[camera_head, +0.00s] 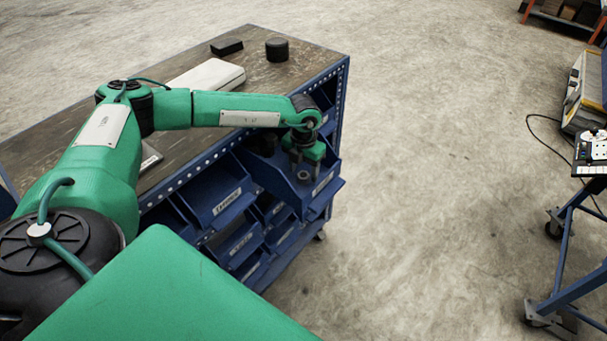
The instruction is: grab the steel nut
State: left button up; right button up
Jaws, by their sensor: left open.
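My left arm reaches in from the left over the workbench, and its green and dark left gripper (305,166) points down at the bench's right front corner. The gripper is open, with its two fingers apart and nothing seen between them. A small dark ring-shaped piece, which looks like the steel nut (303,177), lies in or on the blue bin just below the fingertips. It is too small to tell whether the fingers touch it. My right gripper is not in view.
Blue labelled bins (223,203) hang along the front of the workbench (285,78). A black cylinder (277,49), a black block (227,47) and a pale case (208,75) are on top. A blue wheeled cart (570,235) stands at the right. The floor between is clear.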

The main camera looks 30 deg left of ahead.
pick_arm(q)
jog(key=shift+f, duration=0.7)
jog(key=c, duration=1.1)
jog(key=shift+r, duration=0.1)
